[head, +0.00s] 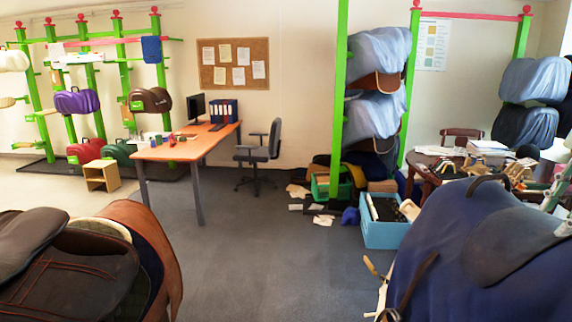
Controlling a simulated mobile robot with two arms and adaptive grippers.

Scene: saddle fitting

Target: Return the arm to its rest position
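Neither of my grippers can be made out in the head view. No arm comes in from the left. Pale and green parts (562,185) show at the right edge, cut off by the frame, and I cannot tell what they belong to. A brown leather saddle (70,265) fills the lower left corner. A saddle under a dark blue cover (480,250) fills the lower right corner, with straps hanging at its left side.
An orange-topped desk (185,148) with a monitor and binders stands behind, beside an office chair (258,155). Green racks (340,100) hold covered saddles. A blue crate (385,230) and loose papers lie on the floor. A cluttered table (430,170) stands right. The middle grey floor is clear.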

